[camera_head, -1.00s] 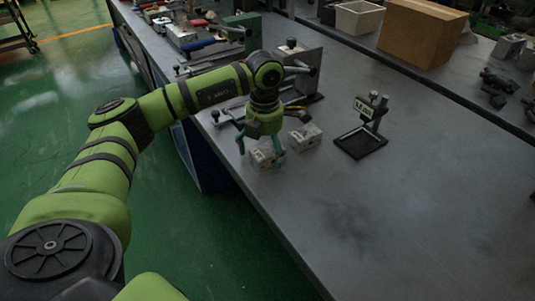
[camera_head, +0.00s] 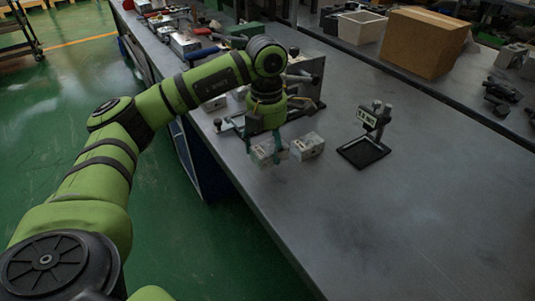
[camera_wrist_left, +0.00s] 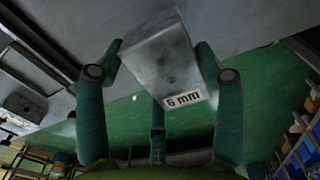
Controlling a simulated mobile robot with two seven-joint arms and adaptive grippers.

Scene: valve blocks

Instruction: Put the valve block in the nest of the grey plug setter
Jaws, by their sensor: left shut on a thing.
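My left gripper (camera_head: 267,150) is shut on a grey valve block (camera_head: 262,152), which appears slightly above the bench near its left edge. In the left wrist view the block (camera_wrist_left: 160,62) sits between the teal fingers, tilted in the picture, with a "6 mm" label on one face. A second similar grey block (camera_head: 308,146) stands on the bench just right of it. The grey plug setter (camera_head: 311,74) with dark handles appears to stand behind my gripper. My arm covers part of it, and its nest cannot be made out. My right gripper is not in view.
A black stand with a small labelled sign (camera_head: 366,118) is right of the blocks. A green device (camera_head: 247,32) and tools line the back left. A cardboard box (camera_head: 423,42) and white bin (camera_head: 361,27) are at the back. The bench's front right is clear.

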